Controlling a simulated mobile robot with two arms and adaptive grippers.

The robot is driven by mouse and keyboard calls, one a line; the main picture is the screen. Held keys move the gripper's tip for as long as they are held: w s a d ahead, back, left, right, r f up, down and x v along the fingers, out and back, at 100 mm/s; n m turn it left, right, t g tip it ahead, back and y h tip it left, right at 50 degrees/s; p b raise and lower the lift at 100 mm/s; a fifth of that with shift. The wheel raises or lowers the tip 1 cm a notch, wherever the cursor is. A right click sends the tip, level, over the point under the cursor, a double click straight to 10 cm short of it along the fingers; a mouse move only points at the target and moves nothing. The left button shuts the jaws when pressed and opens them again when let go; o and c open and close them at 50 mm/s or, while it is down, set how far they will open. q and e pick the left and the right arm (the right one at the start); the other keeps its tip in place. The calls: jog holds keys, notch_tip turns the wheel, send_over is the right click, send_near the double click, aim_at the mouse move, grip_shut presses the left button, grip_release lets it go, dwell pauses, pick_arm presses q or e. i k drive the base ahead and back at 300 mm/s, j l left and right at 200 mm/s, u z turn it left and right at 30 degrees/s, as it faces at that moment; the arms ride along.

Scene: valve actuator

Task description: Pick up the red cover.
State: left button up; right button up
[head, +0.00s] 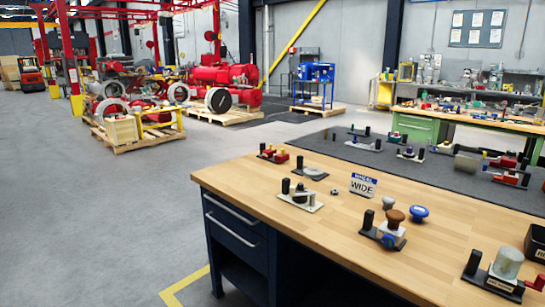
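I cannot tell for sure which piece is the red cover. A small red part (281,157) sits on a dark fixture at the far left of the wooden workbench (258,187). Another red part (538,283) shows at the right edge, cut off by the frame. A larger red piece (509,178) is on a fixture on the dark mat (430,171) at the right. Neither of my grippers is in view.
The grey floor (100,220) at left is clear.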

aim_at(268, 154)
jog(key=i+j, duration=0.55)
jog(key=i+j+z, duration=0.15)
jog(key=i+j, duration=1)
jog(key=i+j+z, duration=0.1)
jog(key=i+j, duration=0.45)
jog(key=j, duration=0.2)
